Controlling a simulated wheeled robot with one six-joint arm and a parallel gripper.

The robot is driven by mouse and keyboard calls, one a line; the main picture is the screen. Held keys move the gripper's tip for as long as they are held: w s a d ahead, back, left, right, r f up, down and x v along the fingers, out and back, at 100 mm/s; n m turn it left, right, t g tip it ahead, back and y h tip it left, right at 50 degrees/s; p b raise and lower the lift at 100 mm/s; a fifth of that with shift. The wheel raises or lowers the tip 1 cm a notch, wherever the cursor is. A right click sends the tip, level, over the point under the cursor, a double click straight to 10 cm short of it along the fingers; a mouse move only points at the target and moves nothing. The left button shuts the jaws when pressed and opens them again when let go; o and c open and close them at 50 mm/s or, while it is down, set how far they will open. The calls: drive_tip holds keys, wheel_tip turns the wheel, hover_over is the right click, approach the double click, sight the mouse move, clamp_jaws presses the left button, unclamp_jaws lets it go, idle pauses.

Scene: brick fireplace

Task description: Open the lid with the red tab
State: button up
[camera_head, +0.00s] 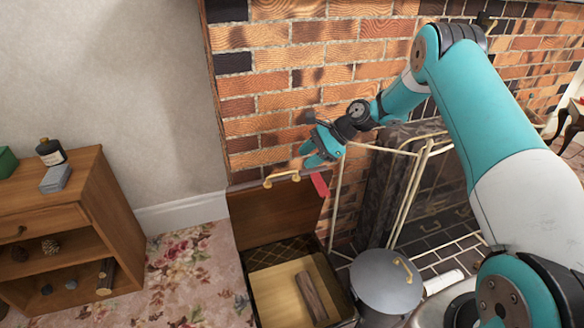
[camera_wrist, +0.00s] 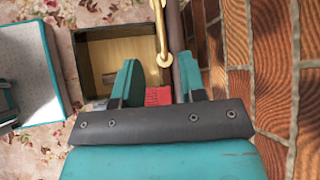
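The brown wooden lid (camera_head: 262,218) of a box stands raised, roughly upright, near the brick wall. The red tab (camera_head: 320,184) hangs at its upper right corner and also shows between my fingers in the wrist view (camera_wrist: 158,96). A brass handle (camera_head: 282,179) is on the lid's upper edge. My gripper (camera_head: 303,158) is at the lid's top edge, fingers apart. In the wrist view the dark lid edge (camera_wrist: 177,45) runs beside the right finger; I cannot tell whether they touch. The box (camera_head: 250,284) below is open, with a log (camera_head: 311,297) inside.
A grey round-lidded bin (camera_head: 386,282) stands right of the box. A brass-framed fire screen (camera_head: 408,190) and the brick wall (camera_head: 290,90) are close behind my arm. A wooden shelf unit (camera_head: 60,222) is at left. Floral carpet (camera_head: 190,275) lies clear between shelf and box.

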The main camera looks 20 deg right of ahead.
drive_tip(key=v, duration=0.8)
drive_tip(key=shift+a, duration=0.1)
drive_tip(key=s+a+r+n+g+h, duration=0.2)
drive_tip(key=s+a+r+n, duration=1)
drive_tip(key=a, duration=0.4)
drive_tip(key=s+a+r+n+g+h, duration=0.15)
drive_tip(key=s+n, duration=0.45)
drive_tip(key=s, duration=0.6)
drive_tip(key=s+a+r+n+h, duration=0.1)
drive_tip(key=s+a+r+n, duration=0.15)
drive_tip(key=s+n, duration=0.65)
wheel_tip(320, 180, up, 13)
drive_tip(key=s+m+p, duration=0.2)
drive_tip(key=m+p, duration=0.1)
drive_tip(key=p, duration=1)
drive_tip(key=shift+s+a+f, duration=0.2)
drive_tip(key=shift+s+a, duration=0.2)
